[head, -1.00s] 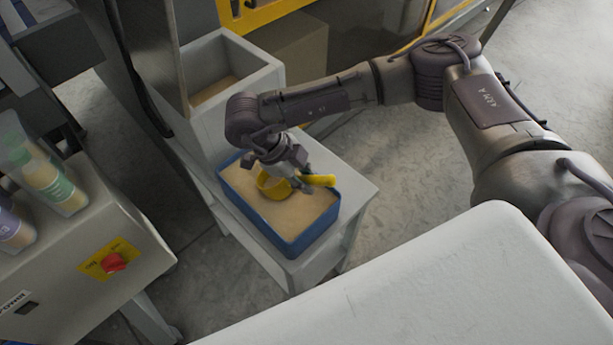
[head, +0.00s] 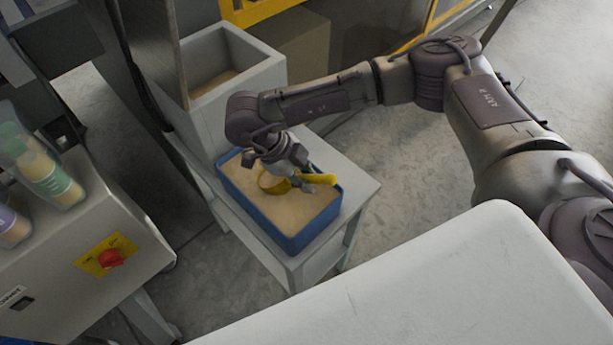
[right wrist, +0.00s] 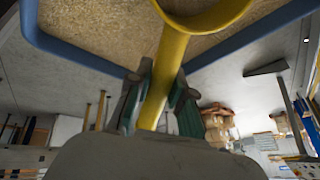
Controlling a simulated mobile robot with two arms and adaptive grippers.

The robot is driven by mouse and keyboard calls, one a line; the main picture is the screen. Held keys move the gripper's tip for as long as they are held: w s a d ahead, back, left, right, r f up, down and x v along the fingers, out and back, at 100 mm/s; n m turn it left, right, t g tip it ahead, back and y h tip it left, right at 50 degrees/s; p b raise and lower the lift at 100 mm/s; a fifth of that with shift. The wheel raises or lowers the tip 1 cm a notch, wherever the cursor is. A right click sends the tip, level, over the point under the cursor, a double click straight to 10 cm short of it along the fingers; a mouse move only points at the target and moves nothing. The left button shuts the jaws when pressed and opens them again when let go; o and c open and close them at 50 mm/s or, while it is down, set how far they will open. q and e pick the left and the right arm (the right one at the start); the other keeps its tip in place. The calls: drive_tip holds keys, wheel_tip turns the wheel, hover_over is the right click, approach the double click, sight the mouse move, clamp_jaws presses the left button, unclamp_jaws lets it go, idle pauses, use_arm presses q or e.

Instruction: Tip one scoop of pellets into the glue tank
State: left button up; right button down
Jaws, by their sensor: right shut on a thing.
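The yellow scoop (head: 320,179) is at the blue bin (head: 262,222) of tan pellets (head: 302,208). My right gripper (head: 302,178) is shut on its handle, which also shows between the fingers in the right wrist view (right wrist: 168,75). The scoop's round bowl is over or in the pellets. I cannot tell whether it touches them or how full it is. A grey open-topped tank (head: 245,86), which looks like the glue tank, stands just behind the bin with tan material low inside. My left gripper is out of view.
The bin stands on a small grey table (head: 352,183). A grey control box (head: 75,240) with a red knob (head: 110,258) is at the left, with pellet-filled containers (head: 48,175) on it. A tall dark panel rises beside the tank. A white surface (head: 420,285) fills the front.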

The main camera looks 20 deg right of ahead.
drive_tip(key=shift+f, duration=0.15)
drive_tip(key=shift+r+p, duration=1.15)
drive_tip(key=shift+r, duration=0.85)
drive_tip(key=shift+r+p, duration=1.4)
drive_tip(key=shift+r, duration=1.2)
